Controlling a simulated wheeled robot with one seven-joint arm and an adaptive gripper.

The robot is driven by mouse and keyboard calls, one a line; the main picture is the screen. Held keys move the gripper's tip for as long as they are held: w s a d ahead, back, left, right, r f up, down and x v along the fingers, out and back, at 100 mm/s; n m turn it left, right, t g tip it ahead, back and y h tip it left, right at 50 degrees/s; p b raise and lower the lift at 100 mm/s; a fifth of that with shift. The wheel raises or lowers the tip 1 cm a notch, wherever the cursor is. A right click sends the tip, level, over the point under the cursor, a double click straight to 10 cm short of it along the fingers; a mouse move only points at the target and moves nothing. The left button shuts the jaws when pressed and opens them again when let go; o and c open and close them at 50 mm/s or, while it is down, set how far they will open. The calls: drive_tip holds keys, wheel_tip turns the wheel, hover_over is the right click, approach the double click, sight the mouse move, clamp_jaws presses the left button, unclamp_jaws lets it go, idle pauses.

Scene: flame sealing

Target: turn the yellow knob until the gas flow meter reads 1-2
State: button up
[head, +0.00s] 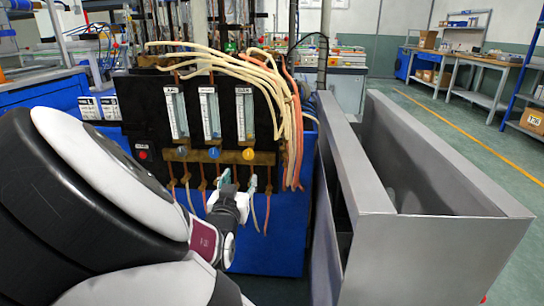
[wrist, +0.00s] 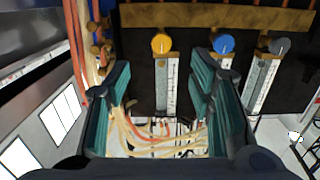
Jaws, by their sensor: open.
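The yellow knob (head: 248,154) sits at the right end of the brass rail on the black panel. It also shows in the wrist view (wrist: 161,43), just beyond the fingertips and between their lines. Its gas flow meter (head: 244,113) is the clear upright tube above it, also visible in the wrist view (wrist: 168,85); the reading is too small to make out. My gripper (head: 238,180) is open and empty, with teal fingers apart. It is just below the yellow knob in the head view. In the wrist view the gripper (wrist: 162,75) does not appear to touch the knob.
A blue knob (head: 214,153) and a grey knob (head: 182,150) sit left of the yellow one, each under its own meter. Cream hoses (head: 270,80) and orange hoses hang beside the panel's right edge. A grey metal frame (head: 350,160) stands close on the right.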

sight(248, 155)
drive_tip(key=w+b, duration=0.2)
drive_tip(key=w, duration=0.4)
drive_tip(key=w+b, duration=0.2)
drive_tip(key=w, duration=0.5)
drive_tip(key=shift+w+d+r, duration=0.15)
drive_tip(key=shift+w, duration=0.1)
drive_tip(key=c, duration=1.2)
